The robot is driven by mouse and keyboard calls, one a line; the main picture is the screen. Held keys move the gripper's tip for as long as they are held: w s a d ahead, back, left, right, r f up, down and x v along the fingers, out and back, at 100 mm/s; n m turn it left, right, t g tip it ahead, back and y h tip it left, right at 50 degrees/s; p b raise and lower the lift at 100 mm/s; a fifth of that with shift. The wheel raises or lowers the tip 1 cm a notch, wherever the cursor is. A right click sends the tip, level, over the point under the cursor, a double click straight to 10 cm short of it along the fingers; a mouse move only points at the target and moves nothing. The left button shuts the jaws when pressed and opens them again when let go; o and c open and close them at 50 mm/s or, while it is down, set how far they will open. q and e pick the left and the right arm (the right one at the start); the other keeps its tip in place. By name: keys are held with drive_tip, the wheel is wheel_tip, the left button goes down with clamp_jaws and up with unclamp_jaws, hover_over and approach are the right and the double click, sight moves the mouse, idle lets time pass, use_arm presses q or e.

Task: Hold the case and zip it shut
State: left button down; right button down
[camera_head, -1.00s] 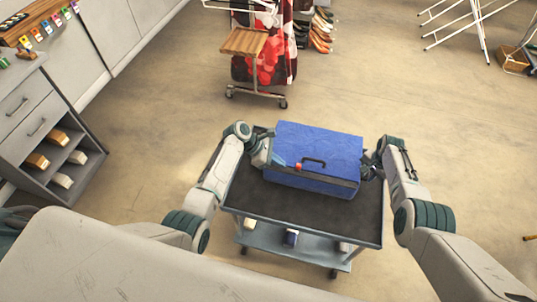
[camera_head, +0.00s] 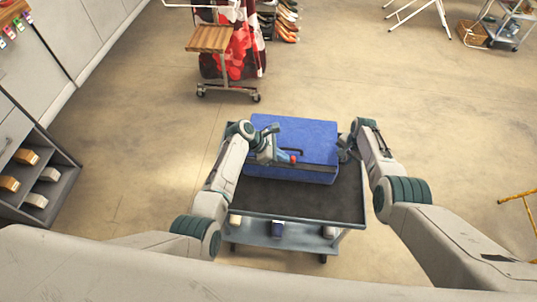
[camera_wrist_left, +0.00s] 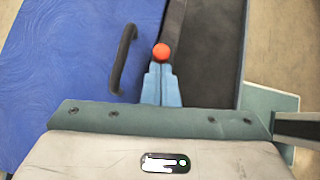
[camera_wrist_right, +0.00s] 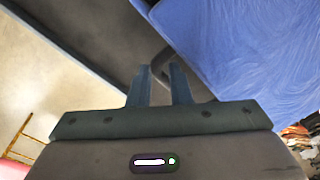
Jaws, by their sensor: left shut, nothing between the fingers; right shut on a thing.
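The blue case (camera_head: 312,135) lies on the cart top, its dark handle (camera_head: 295,152) facing me; the case and handle (camera_wrist_left: 124,60) also show in the left wrist view. A red ball-shaped zip pull (camera_wrist_left: 161,51) sits on the front seam, beside the handle; a dark band runs on past it. My left gripper (camera_head: 284,160) is shut, its fingertips right behind the red pull and seemingly touching it. My right gripper (camera_head: 344,154) is at the case's right end; in the right wrist view its fingers (camera_wrist_right: 160,75) are shut on a dark loop (camera_wrist_right: 162,62) at the case's side.
The case stands on a dark-topped cart (camera_head: 290,200) with bare room in front of it. A garment rack (camera_head: 228,50) stands behind and a shelf unit (camera_head: 40,180) at left. A yellow stand (camera_head: 524,210) is at the right edge. Open floor surrounds the cart.

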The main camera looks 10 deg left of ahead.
sight(294, 159)
use_arm(q)
drive_tip(key=d, duration=0.3)
drive_tip(key=shift+a, duration=0.15)
drive_tip(key=shift+a, duration=0.25)
drive_tip(key=a, duration=0.3)
drive_tip(key=shift+s, duration=0.25)
use_arm(e)
drive_tip(key=c, duration=1.3)
unclamp_jaws()
use_arm(q)
drive_tip(key=v, duration=1)
use_arm(e)
drive_tip(key=shift+o, duration=0.2)
use_arm(q)
drive_tip(key=shift+a, duration=0.15)
